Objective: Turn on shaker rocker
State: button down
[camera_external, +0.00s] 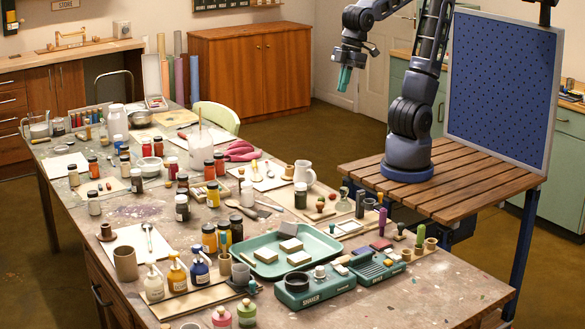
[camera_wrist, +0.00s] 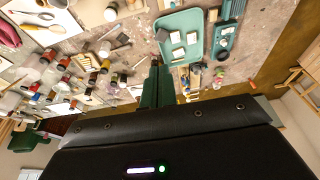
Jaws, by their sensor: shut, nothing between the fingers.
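My gripper (camera_external: 344,78) has teal fingers and hangs high above the back right of the table, well apart from the shaker. It is shut and empty. Its fingers (camera_wrist: 157,85) show in the wrist view too.
A teal tray (camera_external: 262,275) with pale blocks lies behind and left of the shaker. A second green unit (camera_external: 374,272) stands close on its right. Bottles and jars crowd the left. The table's front right corner is mostly clear.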

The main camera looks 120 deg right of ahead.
jog(key=w+a+f+g, duration=0.1)
jog(key=w+a+f, duration=0.2)
jog(key=w+a, duration=0.45)
jog(key=g+h, duration=0.2)
send_over(335, 262)
jog(key=a, duration=0.2)
notch_tip(335, 262, down, 21)
jog(key=shift+a, duration=0.2)
jog(key=shift+f, duration=0.1)
jog(key=f, duration=0.4)
jog(key=d+f, duration=0.1)
jog(key=f, duration=0.4)
jog(key=d+f, duration=0.1)
jog(key=f, duration=0.3)
jog(key=shift+f, duration=0.35)
